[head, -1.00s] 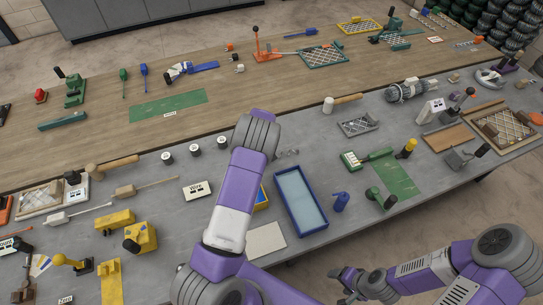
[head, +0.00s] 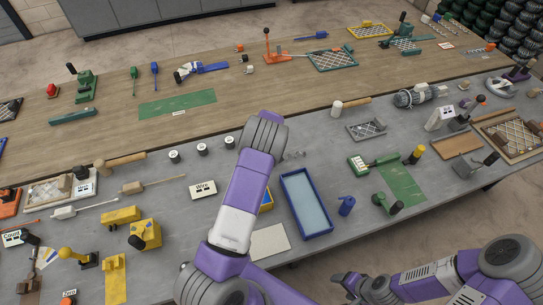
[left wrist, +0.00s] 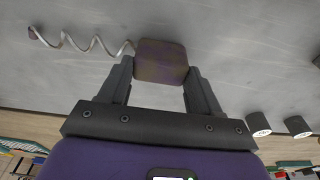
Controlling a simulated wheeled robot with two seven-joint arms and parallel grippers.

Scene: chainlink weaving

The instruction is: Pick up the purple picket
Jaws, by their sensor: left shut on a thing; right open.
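The picket shows in the left wrist view as a wavy metal wire (left wrist: 80,42) with a worn purple block (left wrist: 162,61) at one end. My left gripper (left wrist: 158,72) is shut on this block, one finger at each side. The wire sticks out to the left over the grey tabletop. In the head view a short bit of the wire (head: 294,155) shows just right of my left wrist. That wrist hides the left fingers and the block there. My right gripper (head: 347,284) is open and empty, low in the head view, off the table's front edge.
Several dark round pots (head: 174,156) stand left of the wrist. The grey table right of the wrist is fairly clear up to a metal tray (head: 367,129).

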